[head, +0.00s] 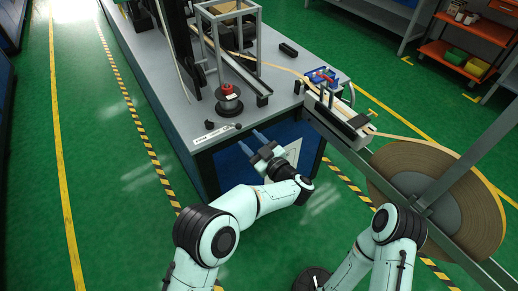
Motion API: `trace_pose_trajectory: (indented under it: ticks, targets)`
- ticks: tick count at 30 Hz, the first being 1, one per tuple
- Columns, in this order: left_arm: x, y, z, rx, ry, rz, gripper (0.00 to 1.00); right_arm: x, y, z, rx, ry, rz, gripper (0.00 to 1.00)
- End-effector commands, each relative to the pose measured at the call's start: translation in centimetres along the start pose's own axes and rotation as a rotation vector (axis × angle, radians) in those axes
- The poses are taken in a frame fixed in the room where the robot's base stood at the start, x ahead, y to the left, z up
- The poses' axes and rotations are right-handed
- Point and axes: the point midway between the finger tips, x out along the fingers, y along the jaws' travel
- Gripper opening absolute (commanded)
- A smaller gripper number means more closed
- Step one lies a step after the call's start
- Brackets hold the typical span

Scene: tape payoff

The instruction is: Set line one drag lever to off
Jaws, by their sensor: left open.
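A white label strip (211,133) lies along the near edge of the workbench. A small black knob (209,124) stands just behind it, and a small dark piece is at the strip's right end. Either may be the drag lever; its setting is too small to read. My left gripper (252,142) is open and empty, its two fingers pointing up and left toward the bench's front corner. It is apart from the label and knob, a little right of them in the picture. My right arm (392,240) shows at lower right, but its gripper is not in view.
A black spool with a red top (228,92) stands on the workbench (283,88) behind the label. A metal frame rises behind it. A large tape reel (440,190) and a guide rail stand at the right. Green floor is clear at left.

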Motion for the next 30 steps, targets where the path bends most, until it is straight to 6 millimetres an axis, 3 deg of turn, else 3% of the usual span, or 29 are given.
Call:
trace_pose_trajectory:
  ticks: [4,10,26,30]
  targets:
    - [-2.6,0.1,0.0,0.000,-0.001,0.002,0.46,0.0,0.0,0.0,0.000,-0.001,0.000,0.55]
    - [-4.0,-0.1,-0.1,-0.001,0.000,-0.001,0.46,0.0,0.0,0.0,0.000,-0.001,0.000,0.55]
    - [-4.0,-0.1,0.0,0.000,0.000,-0.001,0.46,0.0,0.0,0.0,0.000,-0.001,0.000,0.55]
    - [-2.6,-1.0,1.6,0.032,-0.034,0.039,0.46,-0.7,-0.2,0.1,0.000,-0.002,0.000,0.55]
